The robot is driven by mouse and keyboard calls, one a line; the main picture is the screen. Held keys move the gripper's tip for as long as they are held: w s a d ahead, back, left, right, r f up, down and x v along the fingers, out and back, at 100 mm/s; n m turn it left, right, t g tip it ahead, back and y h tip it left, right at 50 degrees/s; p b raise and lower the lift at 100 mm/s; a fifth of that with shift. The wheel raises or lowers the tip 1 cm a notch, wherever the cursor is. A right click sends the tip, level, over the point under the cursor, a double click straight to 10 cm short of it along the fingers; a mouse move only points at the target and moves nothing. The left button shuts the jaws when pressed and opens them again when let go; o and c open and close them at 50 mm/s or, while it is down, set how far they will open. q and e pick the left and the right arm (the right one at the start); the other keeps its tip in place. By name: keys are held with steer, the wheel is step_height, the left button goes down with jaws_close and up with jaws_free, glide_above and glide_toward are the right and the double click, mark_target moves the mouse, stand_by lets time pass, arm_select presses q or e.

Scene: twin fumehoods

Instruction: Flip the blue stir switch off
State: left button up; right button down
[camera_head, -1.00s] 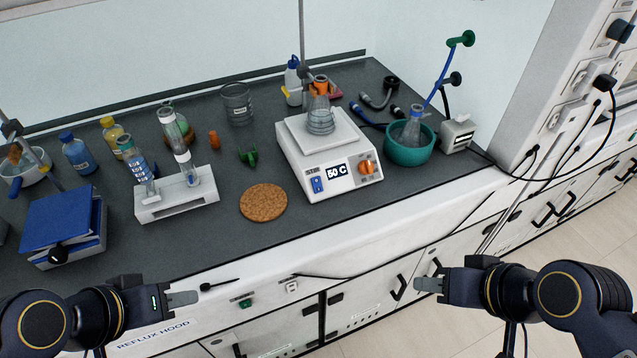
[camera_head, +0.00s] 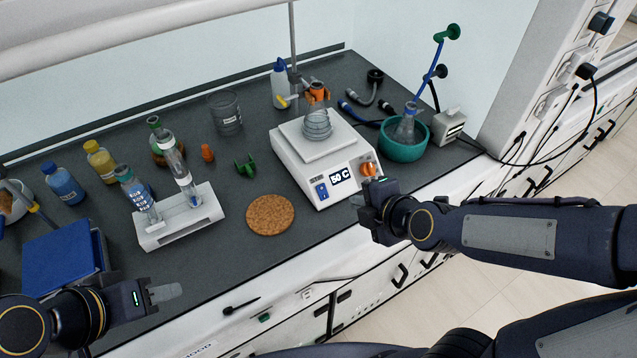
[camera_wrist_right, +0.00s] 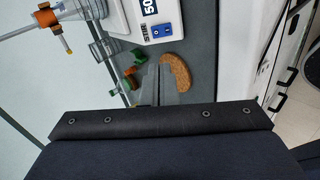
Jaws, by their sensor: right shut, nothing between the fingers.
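The blue stir switch (camera_head: 321,191) is on the front panel of the white hotplate stirrer (camera_head: 290,158), left of the display reading 50 C (camera_head: 342,178). It also shows in the right wrist view (camera_wrist_right: 155,32), but whether it is on or off is too small to tell. My right gripper (camera_head: 368,184) is in front of the panel's right end, near the orange knob (camera_head: 369,168). Its fingers (camera_wrist_right: 166,84) are shut and empty, apart from the switch. My left gripper (camera_head: 165,292) is over the bench's front edge at lower left; its finger gap is unclear.
A clear flask (camera_head: 317,123) stands on the hotplate, clamped to a rod. A cork ring (camera_head: 270,215) lies left of the hotplate, and a white rack with tubes (camera_head: 180,229) is further left. A teal bowl (camera_head: 403,151) with a flask stands to the right.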

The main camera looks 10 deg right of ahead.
steer(key=shift+w+a+n, duration=0.25)
steer(key=shift+w+n, duration=0.1)
steer(key=shift+n, duration=0.25)
steer(key=shift+f, duration=0.1)
steer(key=b, duration=0.5)
glide_toward(321, 189)
steer(key=b+x, duration=0.1)
steer(key=x, duration=0.4)
steer(key=shift+f, duration=0.2)
steer(key=shift+x, duration=0.8)
steer(key=shift+w+r, duration=0.1)
steer(key=shift+r, duration=0.05)
steer(key=shift+a, duration=0.1)
